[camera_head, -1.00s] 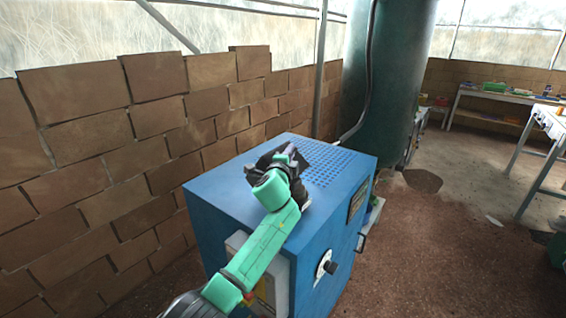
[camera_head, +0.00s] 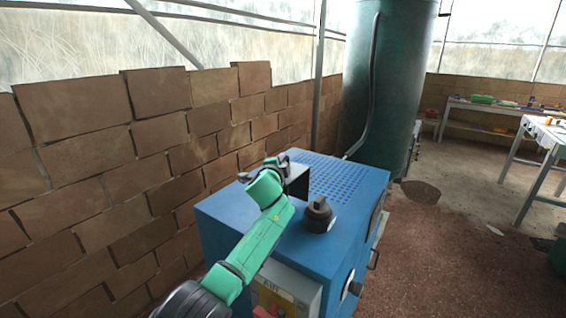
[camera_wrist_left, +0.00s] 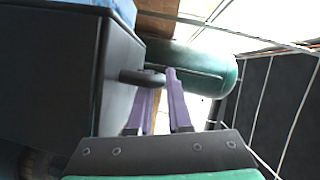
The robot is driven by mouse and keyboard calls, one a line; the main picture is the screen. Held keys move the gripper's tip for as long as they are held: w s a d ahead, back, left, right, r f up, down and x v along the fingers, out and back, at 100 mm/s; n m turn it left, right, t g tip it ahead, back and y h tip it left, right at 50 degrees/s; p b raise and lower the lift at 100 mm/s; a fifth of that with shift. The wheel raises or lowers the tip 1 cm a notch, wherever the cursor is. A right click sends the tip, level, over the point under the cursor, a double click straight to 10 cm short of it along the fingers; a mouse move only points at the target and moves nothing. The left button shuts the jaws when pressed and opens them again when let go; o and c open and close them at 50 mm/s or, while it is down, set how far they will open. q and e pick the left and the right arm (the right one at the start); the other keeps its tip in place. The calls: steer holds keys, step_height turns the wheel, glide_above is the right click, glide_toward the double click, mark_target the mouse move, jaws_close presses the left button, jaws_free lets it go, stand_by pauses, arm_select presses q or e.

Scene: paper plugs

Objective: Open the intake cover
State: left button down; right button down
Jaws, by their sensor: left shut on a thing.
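The blue machine (camera_head: 225,218) stands beside the brick wall in the head view. The dark intake cover (camera_head: 299,183) shows at the left of the perforated top, apparently tilted up, partly hidden by my left gripper. My left gripper (camera_head: 272,165) is at the cover's left upper side. In the left wrist view, the cover seems to be the large dark panel (camera_wrist_left: 50,80) on the left. Its dark handle (camera_wrist_left: 140,77) lies at the purple fingers (camera_wrist_left: 158,85), and the gripper is shut on it. My right gripper is not in view.
A black knobbed cap (camera_head: 318,214) sits on the machine top. The brick wall (camera_head: 90,165) is close on the left. A green tank (camera_head: 385,90) stands behind. Open floor lies to the right.

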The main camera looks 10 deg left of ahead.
arm_select(q)
steer(key=shift+f, duration=0.25)
steer(key=c, duration=1.1)
jaws_free()
steer(key=shift+c, duration=0.2)
steer(key=shift+a+r, duration=0.1)
steer(key=shift+s+r, duration=0.1)
steer(key=shift+s, duration=0.05)
steer(key=shift+s, duration=0.3)
steer(key=shift+s+r+p, duration=0.2)
steer(key=shift+s+p, duration=0.45)
steer(key=shift+s, duration=0.45)
steer(key=s, duration=0.3)
steer(key=s+b, duration=0.1)
steer(key=s, duration=0.3)
steer(key=s+r+b, duration=0.1)
steer(key=s, duration=0.3)
steer(key=shift+s+r, duration=0.1)
steer(key=shift+s, duration=0.15)
